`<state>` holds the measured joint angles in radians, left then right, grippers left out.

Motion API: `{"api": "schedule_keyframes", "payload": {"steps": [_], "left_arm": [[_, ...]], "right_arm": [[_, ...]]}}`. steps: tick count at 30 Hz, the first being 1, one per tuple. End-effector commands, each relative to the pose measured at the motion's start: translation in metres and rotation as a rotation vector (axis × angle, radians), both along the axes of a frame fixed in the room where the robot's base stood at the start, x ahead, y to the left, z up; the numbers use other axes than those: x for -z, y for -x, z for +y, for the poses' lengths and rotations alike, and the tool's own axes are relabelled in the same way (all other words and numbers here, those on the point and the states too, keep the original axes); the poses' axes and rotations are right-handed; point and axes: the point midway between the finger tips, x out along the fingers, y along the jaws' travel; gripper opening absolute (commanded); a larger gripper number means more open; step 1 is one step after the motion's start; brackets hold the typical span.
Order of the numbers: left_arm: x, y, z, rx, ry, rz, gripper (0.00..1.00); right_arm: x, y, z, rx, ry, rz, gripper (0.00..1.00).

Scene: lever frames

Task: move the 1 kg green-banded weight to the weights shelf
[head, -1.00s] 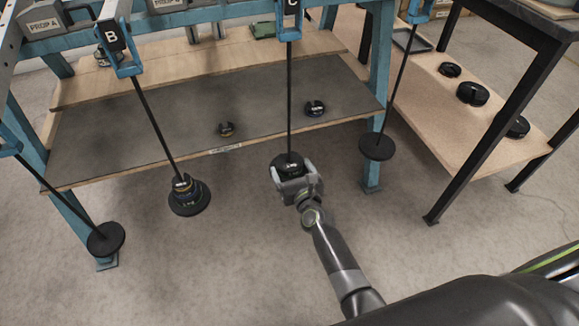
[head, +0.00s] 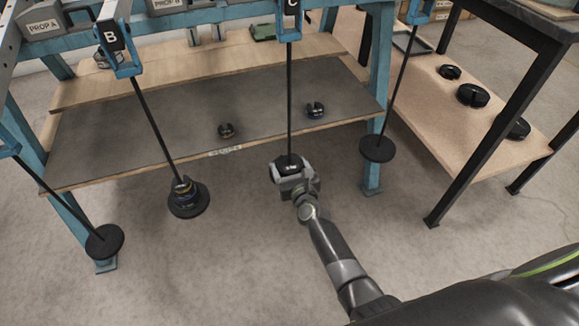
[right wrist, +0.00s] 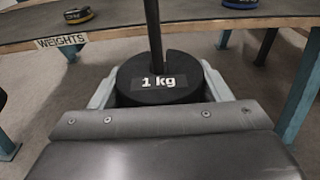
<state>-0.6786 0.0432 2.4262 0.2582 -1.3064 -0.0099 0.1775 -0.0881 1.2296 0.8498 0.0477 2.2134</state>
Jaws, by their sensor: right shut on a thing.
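A black slotted weight (head: 287,163) marked 1 kg sits at the lower end of the rod under letter C. It also shows in the right wrist view (right wrist: 158,88), where no green band can be made out. My right gripper (head: 293,179) is shut on it, with its jaws (right wrist: 158,92) on both sides. The rod still stands at the weight's slot; whether the weight rests on the hanger's plate is hidden. The weights shelf (head: 110,135) is the grey-topped board behind, with a WEIGHTS label (right wrist: 60,41). My left gripper is not in view.
A yellow-banded weight (head: 226,130) and a blue-banded weight (head: 314,110) lie on the shelf with bare room around them. Rod B (head: 155,125) carries stacked weights (head: 187,199). An empty hanger plate (head: 377,148) hangs at right, near a blue post (head: 372,175).

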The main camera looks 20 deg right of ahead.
Motion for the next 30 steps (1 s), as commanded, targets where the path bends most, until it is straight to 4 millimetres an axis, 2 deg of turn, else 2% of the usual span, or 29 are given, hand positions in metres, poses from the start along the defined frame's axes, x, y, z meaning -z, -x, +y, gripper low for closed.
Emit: {"api": "schedule_keyframes", "payload": {"steps": [1, 4, 30], "left_arm": [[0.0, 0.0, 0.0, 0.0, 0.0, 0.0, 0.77], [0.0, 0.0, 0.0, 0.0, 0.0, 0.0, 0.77], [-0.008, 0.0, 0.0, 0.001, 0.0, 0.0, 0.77]], "right_arm": [[0.0, 0.0, 0.0, 0.0, 0.0, 0.0, 0.36], [-0.004, -0.001, 0.0, 0.001, 0.0, -0.008, 0.25], [-0.012, -0.001, 0.0, 0.001, 0.0, -0.008, 0.25]]}}
